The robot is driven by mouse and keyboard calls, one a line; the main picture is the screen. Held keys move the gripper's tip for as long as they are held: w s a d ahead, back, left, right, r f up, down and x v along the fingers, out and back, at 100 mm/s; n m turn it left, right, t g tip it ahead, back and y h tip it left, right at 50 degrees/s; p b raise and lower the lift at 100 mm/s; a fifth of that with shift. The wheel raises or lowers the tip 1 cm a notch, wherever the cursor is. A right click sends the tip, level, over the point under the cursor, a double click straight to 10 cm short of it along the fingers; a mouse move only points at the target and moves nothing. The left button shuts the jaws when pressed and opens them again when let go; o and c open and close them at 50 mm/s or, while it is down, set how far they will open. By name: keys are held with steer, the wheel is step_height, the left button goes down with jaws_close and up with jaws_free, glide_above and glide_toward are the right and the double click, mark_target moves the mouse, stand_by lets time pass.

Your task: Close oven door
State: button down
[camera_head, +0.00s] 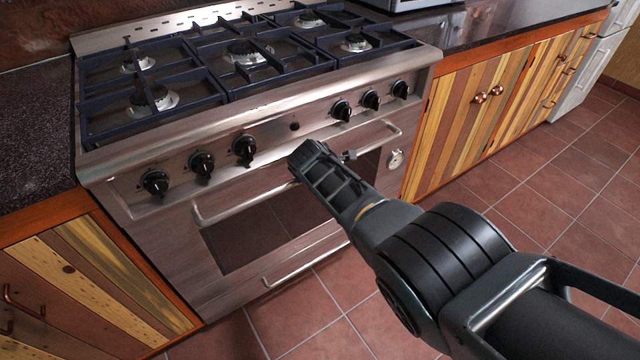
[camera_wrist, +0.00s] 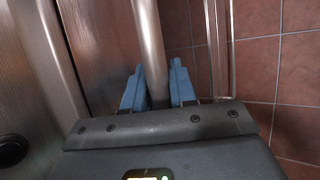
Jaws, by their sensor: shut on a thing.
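The oven door (camera_head: 215,245) is a steel panel with a dark window, on the front of the steel range. It looks upright or nearly so; I cannot tell whether a small gap is left at its top edge. Its long bar handle (camera_head: 240,204) runs across the top of the door. My gripper (camera_head: 302,168) is at the middle of this handle and hides part of it and of the door. In the wrist view the handle (camera_wrist: 150,45) passes between the two blue fingers of my gripper (camera_wrist: 158,85), which is shut on it.
Black knobs (camera_head: 245,149) line the panel above the door, close to my gripper. A second bar handle (camera_head: 305,264) sits lower on the range. Wooden cabinets (camera_head: 480,110) stand on both sides. The tiled floor (camera_head: 540,200) in front is clear.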

steer(key=shift+f, duration=0.1)
stand_by(0.3)
steer(key=c, duration=1.2)
jaws_free()
steer(key=shift+f, duration=0.1)
steer(key=shift+o, duration=0.9)
steer(key=shift+w, duration=0.1)
steer(key=shift+w+a+r, duration=0.1)
steer(key=shift+r, duration=0.15)
steer(key=p+v, duration=0.7)
steer(key=shift+s, duration=0.45)
